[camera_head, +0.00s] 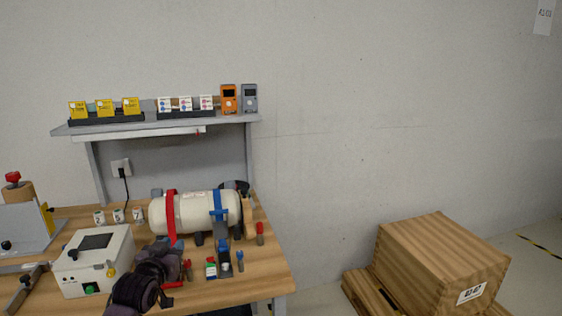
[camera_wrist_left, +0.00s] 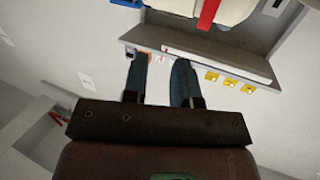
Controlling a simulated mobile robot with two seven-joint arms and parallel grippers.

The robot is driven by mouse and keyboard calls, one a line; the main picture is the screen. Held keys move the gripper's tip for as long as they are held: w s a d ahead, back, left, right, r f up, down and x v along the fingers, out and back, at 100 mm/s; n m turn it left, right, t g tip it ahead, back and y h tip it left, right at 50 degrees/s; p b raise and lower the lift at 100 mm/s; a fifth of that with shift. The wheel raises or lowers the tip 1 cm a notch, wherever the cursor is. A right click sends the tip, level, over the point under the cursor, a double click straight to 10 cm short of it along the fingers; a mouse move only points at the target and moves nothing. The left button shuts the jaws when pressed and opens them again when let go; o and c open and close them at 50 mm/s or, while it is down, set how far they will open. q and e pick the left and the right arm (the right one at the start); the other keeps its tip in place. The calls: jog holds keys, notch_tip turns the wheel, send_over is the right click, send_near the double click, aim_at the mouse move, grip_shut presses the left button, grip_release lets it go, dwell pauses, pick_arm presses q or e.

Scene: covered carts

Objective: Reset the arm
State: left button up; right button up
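My left arm reaches in from the bottom of the head view, dark and low over the front of the wooden workbench (camera_head: 255,289). My left gripper (camera_head: 170,254) is in front of the cream tank (camera_head: 192,212), over the bench. In the left wrist view the fingers of my left gripper (camera_wrist_left: 160,82) stand apart with nothing between them. Beyond them are the grey shelf (camera_wrist_left: 215,61) and part of the tank (camera_wrist_left: 228,10), seen upside down. The exact fingertips blend into dark parts in the head view. My right gripper is not in view.
A white box (camera_head: 93,262) stands left of the arm. Red and blue straps cross the tank. A small green bottle (camera_head: 211,268) and red-handled pieces lie close to the arm. The shelf (camera_head: 158,125) holds cards and meters. A wooden crate (camera_head: 440,262) stands right; the floor between is clear.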

pick_arm(q)
jog(key=s+f+g, duration=0.1)
jog(key=s+f, duration=0.7)
jog(key=s, duration=0.4)
jog(key=s+f+g+y, duration=0.1)
jog(key=s+f+g, duration=0.1)
jog(key=s+f, duration=0.5)
jog(key=s+f+g, duration=0.2)
jog(key=s+f, duration=0.6)
jog(key=s, duration=0.8)
jog(key=shift+s+a+f+n+y, duration=0.2)
jog(key=shift+s+f+n+y, duration=0.1)
jog(key=shift+s, duration=0.1)
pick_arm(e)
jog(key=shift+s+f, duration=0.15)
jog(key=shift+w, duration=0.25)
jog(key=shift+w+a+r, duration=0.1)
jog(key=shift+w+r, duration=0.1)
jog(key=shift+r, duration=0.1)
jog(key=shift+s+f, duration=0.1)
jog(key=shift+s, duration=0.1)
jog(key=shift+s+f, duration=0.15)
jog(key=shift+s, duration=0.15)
